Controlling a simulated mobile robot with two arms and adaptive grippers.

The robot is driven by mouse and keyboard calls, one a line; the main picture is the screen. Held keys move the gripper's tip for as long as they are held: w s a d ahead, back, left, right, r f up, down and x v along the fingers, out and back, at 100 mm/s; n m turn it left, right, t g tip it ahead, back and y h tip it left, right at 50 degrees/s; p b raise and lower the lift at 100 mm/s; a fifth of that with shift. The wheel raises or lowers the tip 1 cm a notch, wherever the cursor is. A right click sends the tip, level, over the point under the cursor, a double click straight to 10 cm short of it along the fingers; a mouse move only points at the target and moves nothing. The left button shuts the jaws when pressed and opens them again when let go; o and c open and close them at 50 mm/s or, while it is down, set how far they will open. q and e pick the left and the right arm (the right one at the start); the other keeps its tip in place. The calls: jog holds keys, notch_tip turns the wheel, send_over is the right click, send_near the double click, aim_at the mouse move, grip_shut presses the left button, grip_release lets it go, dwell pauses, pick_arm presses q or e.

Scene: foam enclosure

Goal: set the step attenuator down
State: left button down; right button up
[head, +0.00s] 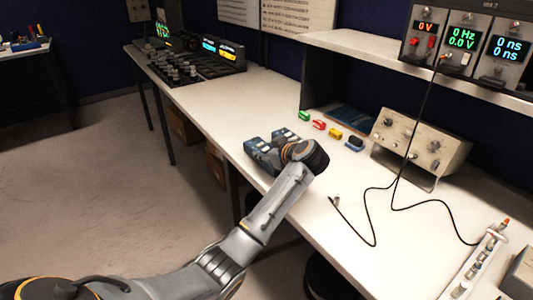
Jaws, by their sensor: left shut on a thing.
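My left gripper (281,149) is over the front edge of the white bench, at the end of my grey arm. It is shut on a dark blue-grey, box-like thing with pale patches, which I take for the step attenuator (262,156). My wrist hides part of it and most of the fingers. It is low over the bench top; I cannot tell whether it touches it. My right gripper is not in view.
Behind the gripper stand small green (304,116), red (319,125), yellow (336,134) and blue (355,144) pieces. A beige knobbed instrument (420,148) and black cable (374,226) are to the right. A white switch bar (480,264) lies nearer.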

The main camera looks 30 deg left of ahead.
pick_arm(q)
jog(key=shift+f, duration=0.3)
jog(key=c, duration=0.9)
grip_release()
jog(key=shift+f, duration=0.15)
jog(key=shift+o, duration=0.9)
jog(key=v, duration=1.2)
